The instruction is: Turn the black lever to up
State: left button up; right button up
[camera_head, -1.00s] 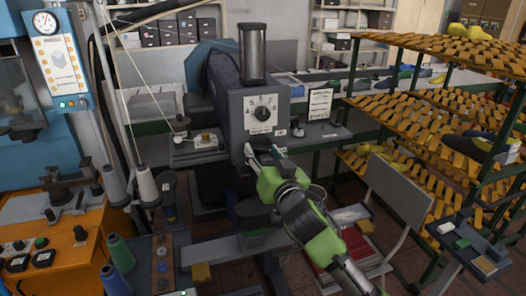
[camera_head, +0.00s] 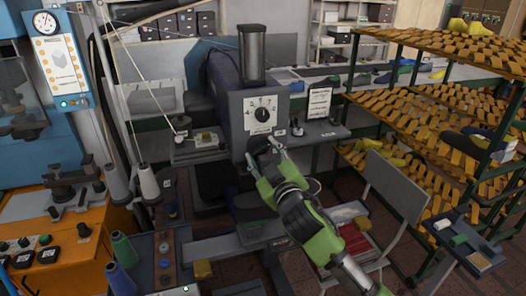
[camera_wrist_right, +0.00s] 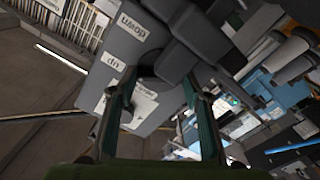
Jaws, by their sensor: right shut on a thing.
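The grey machine box (camera_head: 240,132) stands in the middle of the head view, with a white numbered dial (camera_head: 262,114) on its front. My right gripper (camera_head: 263,152) is at the lower front of this box. A dark part, the black lever (camera_head: 259,144), shows between its fingers. In the right wrist view the fingers stand either side of the dark lever (camera_wrist_right: 165,68), shut on it. White labels reading "down" (camera_wrist_right: 131,27) and "up" (camera_wrist_right: 115,63) are beside it. The lever's exact setting is hard to tell. My left gripper is not in view.
A grey chair (camera_head: 395,185) is close to my right arm. An orange machine table (camera_head: 60,235) and thread cones (camera_head: 148,180) are at the left. A small shelf (camera_head: 325,133) juts out right of the box.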

jog(key=shift+n, duration=0.4)
jog(key=o, duration=1.1)
jog(key=v, duration=1.2)
